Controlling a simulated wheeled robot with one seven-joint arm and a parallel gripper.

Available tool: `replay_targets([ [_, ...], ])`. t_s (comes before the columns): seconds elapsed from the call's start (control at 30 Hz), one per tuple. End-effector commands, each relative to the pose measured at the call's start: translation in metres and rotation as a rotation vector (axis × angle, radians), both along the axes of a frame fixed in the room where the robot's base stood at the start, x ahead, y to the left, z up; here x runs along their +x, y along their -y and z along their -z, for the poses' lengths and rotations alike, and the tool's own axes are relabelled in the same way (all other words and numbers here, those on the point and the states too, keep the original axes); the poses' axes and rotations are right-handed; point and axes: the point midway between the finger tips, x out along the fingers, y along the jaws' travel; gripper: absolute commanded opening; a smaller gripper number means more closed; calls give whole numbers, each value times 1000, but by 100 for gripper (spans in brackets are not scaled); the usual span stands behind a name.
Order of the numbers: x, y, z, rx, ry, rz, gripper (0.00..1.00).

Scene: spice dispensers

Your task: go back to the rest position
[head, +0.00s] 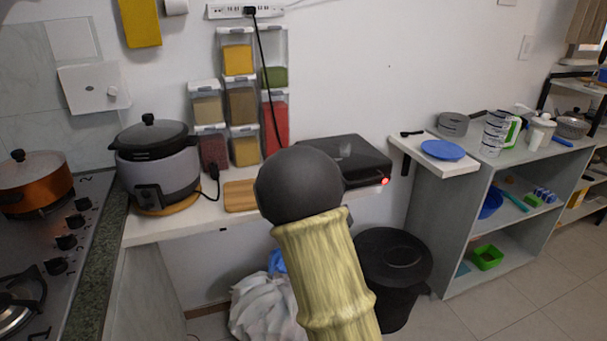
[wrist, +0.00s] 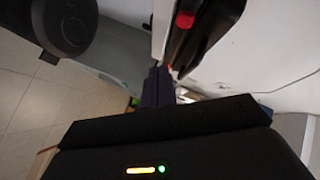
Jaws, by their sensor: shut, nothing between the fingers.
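My gripper (wrist: 157,88) shows in the wrist view as dark fingers closed together, with nothing between them. In that view it is close to the black grill (wrist: 215,25) with the red light; I cannot tell the exact gap. In the head view my arm rises from the bottom centre and hides part of the counter, and my gripper cannot be made out. The spice dispensers (head: 240,104) are stacked on the counter against the wall, holding yellow, green, red and brown contents.
The black grill (head: 352,160) sits at the counter's right end. A rice cooker (head: 160,172) and stove (head: 70,240) are at left. A black bin (head: 395,262) stands below, also in the wrist view (wrist: 66,25). A shelf unit (head: 440,225) is at right. Floor is free at lower right.

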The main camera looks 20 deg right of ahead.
Motion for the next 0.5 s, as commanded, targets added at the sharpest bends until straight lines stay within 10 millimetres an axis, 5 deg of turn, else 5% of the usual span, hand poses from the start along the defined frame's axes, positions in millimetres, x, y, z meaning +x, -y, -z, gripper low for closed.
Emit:
replay_targets([
  [0.27, -6, -15, 9, 24, -115, -82, 0],
  [0.5, -50, -80, 34, 26, -511, -447, 0],
])
